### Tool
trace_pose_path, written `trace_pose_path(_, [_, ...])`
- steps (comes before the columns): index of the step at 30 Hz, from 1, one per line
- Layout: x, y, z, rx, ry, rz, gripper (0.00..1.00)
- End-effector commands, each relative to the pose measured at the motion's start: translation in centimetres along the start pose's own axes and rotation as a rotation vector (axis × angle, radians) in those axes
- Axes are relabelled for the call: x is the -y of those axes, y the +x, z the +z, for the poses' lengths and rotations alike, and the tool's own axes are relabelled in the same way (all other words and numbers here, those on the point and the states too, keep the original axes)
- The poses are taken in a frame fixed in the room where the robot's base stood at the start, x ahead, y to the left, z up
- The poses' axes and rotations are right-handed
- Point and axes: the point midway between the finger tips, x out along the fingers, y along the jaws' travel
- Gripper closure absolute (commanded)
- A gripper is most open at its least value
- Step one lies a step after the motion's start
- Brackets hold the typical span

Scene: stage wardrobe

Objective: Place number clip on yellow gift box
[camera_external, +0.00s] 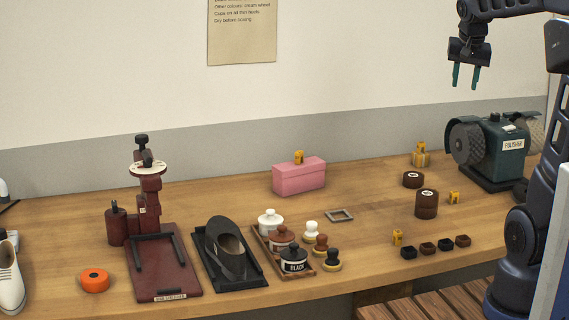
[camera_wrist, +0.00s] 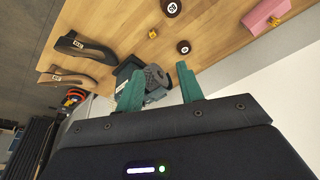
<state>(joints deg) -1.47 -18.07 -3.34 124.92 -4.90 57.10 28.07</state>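Several small yellow number clips show in the external view. One clip (camera_external: 454,198) is on the bench right of the dark stacked tins, and another clip (camera_external: 397,237) stands near the front edge. A third clip (camera_external: 299,157) sits on a pink box. A small yellow gift box (camera_external: 421,160) stands at the back left of the polisher, with a yellow piece on top; whether that is a clip or a bow I cannot tell. My gripper (camera_external: 466,78) is open and empty, high above the bench at the right. Its green fingers are apart in the wrist view (camera_wrist: 158,88).
The polisher (camera_external: 495,145) stands at the back right. Dark tins (camera_external: 426,204) and several small dark blocks (camera_external: 427,248) are near the clips. The pink box (camera_external: 299,177), a tray of pots (camera_external: 283,250) and a red press (camera_external: 160,265) are further left. Bare wood lies mid-bench.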

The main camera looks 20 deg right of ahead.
Motion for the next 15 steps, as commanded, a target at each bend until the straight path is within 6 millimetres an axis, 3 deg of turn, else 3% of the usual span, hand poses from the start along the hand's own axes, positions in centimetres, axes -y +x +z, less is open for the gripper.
trace_pose_path(6, [-2.2,-1.3,6.9,-0.033,-0.166,-0.043,0.63])
trace_pose_path(15, [-4.8,-0.8,15.1,-0.082,-0.381,-0.08,0.63])
